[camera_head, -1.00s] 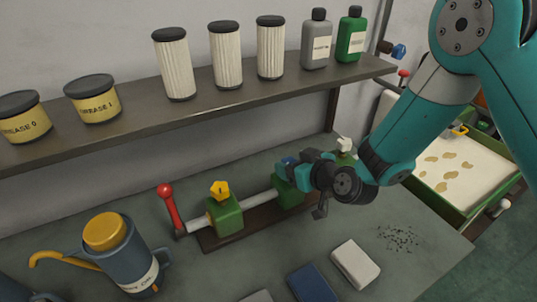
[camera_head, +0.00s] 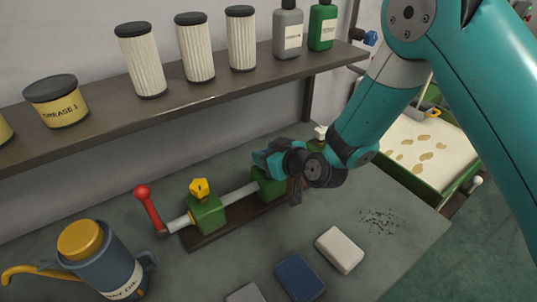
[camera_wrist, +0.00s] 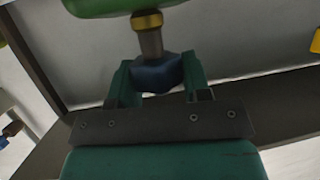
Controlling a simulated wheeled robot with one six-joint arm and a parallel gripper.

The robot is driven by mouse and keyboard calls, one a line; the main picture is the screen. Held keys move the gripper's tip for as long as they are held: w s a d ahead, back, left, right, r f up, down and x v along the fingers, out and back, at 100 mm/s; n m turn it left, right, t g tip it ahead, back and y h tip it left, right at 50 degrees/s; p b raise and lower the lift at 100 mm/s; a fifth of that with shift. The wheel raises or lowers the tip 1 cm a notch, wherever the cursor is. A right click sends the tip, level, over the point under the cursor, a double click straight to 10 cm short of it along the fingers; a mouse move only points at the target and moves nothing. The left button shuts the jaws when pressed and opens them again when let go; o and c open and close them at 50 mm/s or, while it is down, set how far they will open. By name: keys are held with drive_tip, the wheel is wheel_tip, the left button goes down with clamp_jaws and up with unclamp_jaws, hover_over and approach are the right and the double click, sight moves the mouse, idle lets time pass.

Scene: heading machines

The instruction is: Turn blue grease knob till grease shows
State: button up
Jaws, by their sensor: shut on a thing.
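The blue grease knob (camera_wrist: 157,74) shows in the wrist view at the end of a brass stem (camera_wrist: 150,40) that comes out of a green block. My gripper (camera_wrist: 157,80) is shut on the knob, one finger on each side. In the head view my gripper (camera_head: 268,160) is above the middle green block (camera_head: 268,186) of a shaft stand, and it hides the blue knob. I see no grease at the stem or block.
A yellow knob (camera_head: 201,187) sits on the left block, beside a red-ended lever (camera_head: 147,205). A white knob (camera_head: 320,132) is just behind my wrist. An oil can (camera_head: 104,262), a white block (camera_head: 339,249) and a blue block (camera_head: 299,277) stand in front. A shelf (camera_head: 185,101) runs behind.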

drive_tip(key=shift+f+b, duration=0.2)
drive_tip(key=shift+b, duration=0.3)
drive_tip(key=b, duration=0.2)
drive_tip(key=n+g+y+b, duration=0.1)
drive_tip(key=b, duration=0.2)
drive_tip(key=shift+w+d+f+n, duration=0.1)
drive_tip(key=shift+f+n, duration=0.15)
drive_tip(key=shift+n, duration=0.05)
drive_tip(key=n+g+y+b, duration=0.1)
drive_tip(key=n+g+b, duration=0.1)
drive_tip(key=b, duration=0.3)
drive_tip(key=shift+y, duration=0.3)
drive_tip(key=n+g+b, duration=0.1)
drive_tip(key=b, duration=0.1)
drive_tip(key=n+g+y+b, duration=0.1)
drive_tip(key=shift+r+g+b, duration=0.15)
drive_tip(key=shift+g+b, duration=0.15)
drive_tip(key=shift+b, duration=0.05)
drive_tip(key=shift+r+n+g+y+b, duration=0.2)
drive_tip(key=shift+n+g+b, duration=0.35)
drive_tip(key=shift+n+g, duration=0.4)
drive_tip(key=shift+r+n+g+y+b, duration=0.1)
drive_tip(key=shift+n+g+y+b, duration=0.1)
drive_tip(key=shift+n+g+b, duration=0.55)
drive_tip(key=shift+n+g, duration=0.3)
drive_tip(key=shift+g, duration=0.1)
drive_tip(key=shift+r, duration=0.1)
drive_tip(key=o, duration=0.9)
